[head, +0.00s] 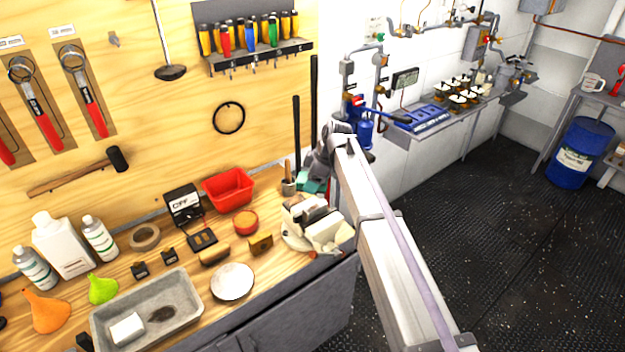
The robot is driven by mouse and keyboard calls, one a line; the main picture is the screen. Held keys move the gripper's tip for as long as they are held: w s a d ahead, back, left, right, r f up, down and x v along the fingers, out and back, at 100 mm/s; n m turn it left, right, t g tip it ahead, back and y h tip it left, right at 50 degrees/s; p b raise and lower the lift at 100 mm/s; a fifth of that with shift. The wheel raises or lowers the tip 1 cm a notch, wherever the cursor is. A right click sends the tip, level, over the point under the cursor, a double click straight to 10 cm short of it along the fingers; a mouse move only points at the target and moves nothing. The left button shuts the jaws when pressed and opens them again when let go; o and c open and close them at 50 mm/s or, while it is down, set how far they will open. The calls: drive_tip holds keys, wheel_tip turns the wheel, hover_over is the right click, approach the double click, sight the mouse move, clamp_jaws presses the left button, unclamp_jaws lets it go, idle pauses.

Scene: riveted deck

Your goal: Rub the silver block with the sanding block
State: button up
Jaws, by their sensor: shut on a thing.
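My arm reaches out over the right end of the workbench and bends down at its far end. My gripper (314,176) shows small and dark there, partly behind my own arm, and its fingertips are hard to make out. It is shut on a small teal thing (312,186), which seems to be the sanding block. Just below and nearer, a cream vise (300,240) stands at the bench's right end. A grey block (318,214), seemingly the silver block, sits at its jaws. The sanding block appears above and behind it; whether they touch cannot be told.
Left of the vise are a red bin (228,187), a red bowl (246,222), a brass block (261,245) and a white plate (232,282). A grey tray (185,328) is at the front. A cup with a handle (289,186) stands close beside the gripper. Tools hang behind.

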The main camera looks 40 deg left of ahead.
wheel_tip(320, 180, up, 3)
drive_tip(key=p, duration=0.3)
drive_tip(key=shift+r, duration=0.1)
drive_tip(key=shift+f, duration=0.25)
